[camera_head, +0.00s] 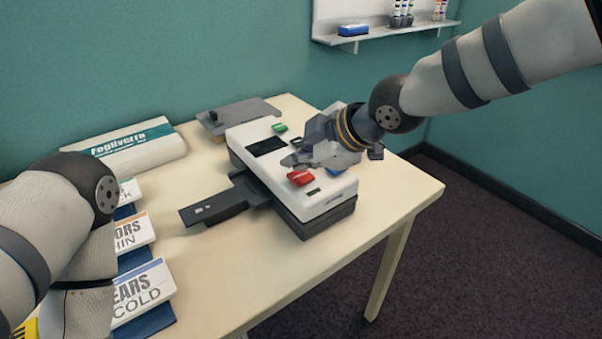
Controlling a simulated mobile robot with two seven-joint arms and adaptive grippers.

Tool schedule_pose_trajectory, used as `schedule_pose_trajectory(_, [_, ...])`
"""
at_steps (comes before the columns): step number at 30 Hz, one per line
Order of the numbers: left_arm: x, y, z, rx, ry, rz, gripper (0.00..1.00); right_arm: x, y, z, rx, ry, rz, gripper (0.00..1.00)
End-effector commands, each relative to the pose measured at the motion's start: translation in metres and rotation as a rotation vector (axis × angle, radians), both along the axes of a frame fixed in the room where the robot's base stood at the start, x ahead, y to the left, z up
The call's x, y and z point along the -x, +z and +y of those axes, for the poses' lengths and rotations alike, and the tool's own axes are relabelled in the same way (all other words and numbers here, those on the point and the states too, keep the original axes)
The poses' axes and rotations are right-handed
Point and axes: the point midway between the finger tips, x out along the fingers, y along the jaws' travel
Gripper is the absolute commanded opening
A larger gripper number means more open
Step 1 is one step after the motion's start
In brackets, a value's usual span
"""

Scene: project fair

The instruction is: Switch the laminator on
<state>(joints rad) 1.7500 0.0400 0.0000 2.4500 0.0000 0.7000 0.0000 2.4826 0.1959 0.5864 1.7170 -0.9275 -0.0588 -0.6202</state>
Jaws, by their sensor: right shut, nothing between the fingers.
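The laminator (325,199) appears to be the white-topped, dark-based machine in the middle of the table. A dark tray (215,205) sticks out from its left side. Its top carries a dark panel (266,146), a green control (279,128) and a red control (300,178). A bit of blue shows beside my gripper. My right gripper (287,161) is shut and empty over the top, its tips just above and left of the red control. I cannot tell if it touches the machine. My left arm comes in at the left; its gripper is out of view.
A white box (135,149) with a teal band and a grey board (243,115) with a dark knob lie at the back of the table (230,277). Several printed cards stand at the left, near my left arm. A shelf (385,34) hangs on the wall. The front right tabletop is clear.

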Motion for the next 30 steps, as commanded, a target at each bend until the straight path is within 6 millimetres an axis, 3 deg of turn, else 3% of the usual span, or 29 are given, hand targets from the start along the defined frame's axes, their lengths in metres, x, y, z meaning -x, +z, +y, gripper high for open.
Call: schedule_pose_trajectory(30, [-0.001, 0.001, 0.0, 0.0, 0.0, -0.003, 0.4, 0.0, -0.013, 0.0, 0.001, 0.0, 0.001, 0.0])
